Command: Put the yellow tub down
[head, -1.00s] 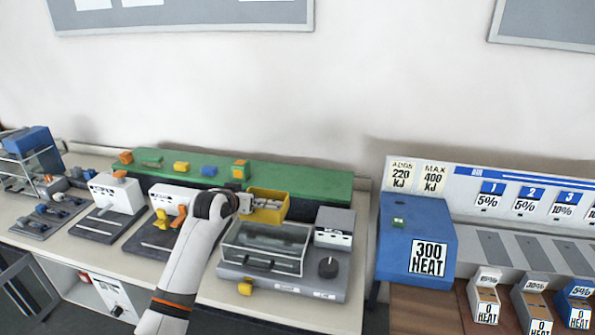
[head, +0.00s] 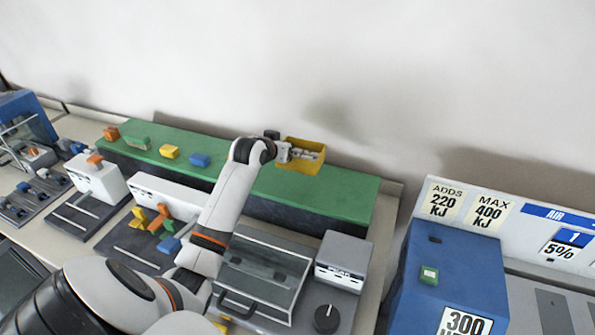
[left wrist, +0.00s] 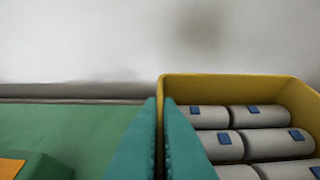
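The yellow tub (head: 307,169) is over the right part of the long green shelf (head: 345,200), close to the wall. My left gripper (head: 285,153) is at the tub's left side. In the left wrist view its teal fingers (left wrist: 160,101) are shut on the tub's left wall, one outside and one inside. The tub (left wrist: 240,82) there looks level and holds several white rolls (left wrist: 267,143) with blue patches. I cannot tell whether its base touches the shelf. My right gripper is not in view.
Small orange, green, yellow and blue blocks (head: 200,160) sit on the shelf to the left. A lidded grey machine (head: 262,270) stands in front of the shelf. A blue box (head: 450,275) stands to the right. Shelf surface right of the tub is clear.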

